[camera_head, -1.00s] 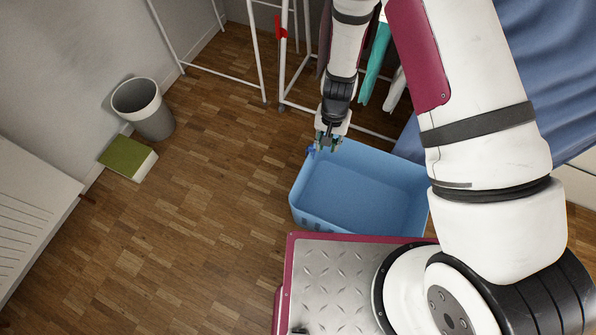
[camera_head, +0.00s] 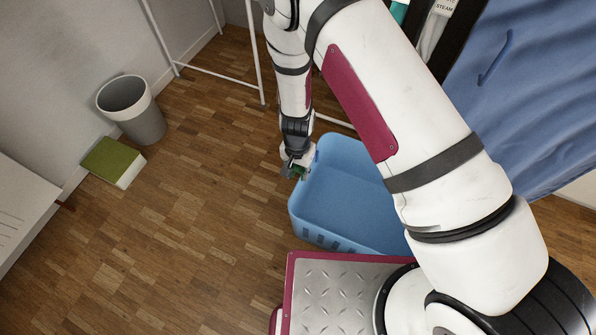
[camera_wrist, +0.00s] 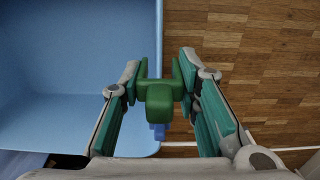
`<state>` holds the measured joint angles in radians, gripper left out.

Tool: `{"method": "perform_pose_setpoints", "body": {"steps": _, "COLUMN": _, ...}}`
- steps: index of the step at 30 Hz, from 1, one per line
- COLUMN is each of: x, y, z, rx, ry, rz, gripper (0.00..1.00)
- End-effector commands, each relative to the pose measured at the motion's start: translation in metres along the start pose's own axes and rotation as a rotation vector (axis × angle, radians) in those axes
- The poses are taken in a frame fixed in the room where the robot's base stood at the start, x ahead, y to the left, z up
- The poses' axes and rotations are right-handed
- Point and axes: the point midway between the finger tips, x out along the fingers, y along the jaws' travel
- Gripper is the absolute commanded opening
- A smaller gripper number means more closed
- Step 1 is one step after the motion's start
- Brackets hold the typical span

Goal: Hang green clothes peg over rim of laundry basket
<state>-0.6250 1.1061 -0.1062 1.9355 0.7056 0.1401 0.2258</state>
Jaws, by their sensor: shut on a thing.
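The green clothes peg (camera_wrist: 160,98) is between the fingertips of my gripper (camera_wrist: 163,84) in the wrist view, and the fingers are shut on it. The blue laundry basket (camera_head: 350,195) stands on the floor, and in the wrist view its rim (camera_wrist: 158,40) runs up to the peg. The peg overlaps the rim line there; I cannot tell if it touches or straddles it. In the head view my gripper (camera_head: 296,170) is at the basket's left rim, with a bit of green (camera_head: 300,170) showing between the fingers.
A grey bin (camera_head: 133,110) and a green-topped box (camera_head: 115,160) stand at the left. White rack bars (camera_head: 215,75) are behind. A blue cloth (camera_head: 525,95) hangs at right. Floor left of the basket is clear.

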Motion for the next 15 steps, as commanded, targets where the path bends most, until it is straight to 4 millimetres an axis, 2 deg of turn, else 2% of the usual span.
{"method": "perform_pose_setpoints", "body": {"steps": 7, "x": 0.000, "y": 0.000, "z": 0.001, "rx": -0.002, "ry": 0.000, "rz": -0.001, "gripper": 0.17}}
{"method": "perform_pose_setpoints", "body": {"steps": 15, "x": 0.010, "y": 0.000, "z": 0.001, "rx": -0.002, "ry": 0.000, "rz": -0.001, "gripper": 0.17}}
